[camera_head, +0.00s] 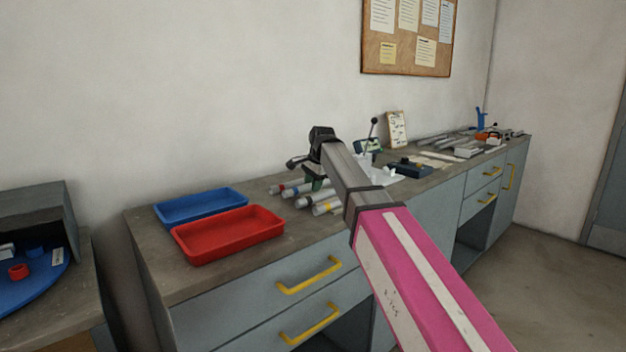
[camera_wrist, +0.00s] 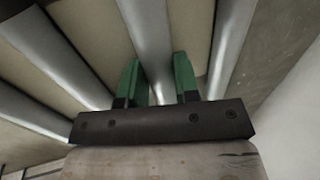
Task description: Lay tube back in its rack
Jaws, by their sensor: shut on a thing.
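In the wrist view my gripper (camera_wrist: 159,78) has its two green fingers closed on either side of a grey tube (camera_wrist: 149,35). It grips the tube's length between other tubes lying roughly parallel, one on the right (camera_wrist: 225,45) and others on the left (camera_wrist: 60,55). A beige surface (camera_wrist: 95,25) shows beneath them; I cannot tell whether it is the rack or whether the held tube touches it. In the head view my gripper (camera_head: 312,182) is over several grey tubes (camera_head: 304,200) with coloured bands on the bench. My arm hides part of them.
A red tray (camera_head: 228,240) and a blue tray (camera_head: 200,206) stand left of the tubes on the bench. A dark blue device (camera_head: 410,170) and a clipboard (camera_head: 397,130) are to the right. Yellow-handled drawers (camera_head: 308,275) face the front.

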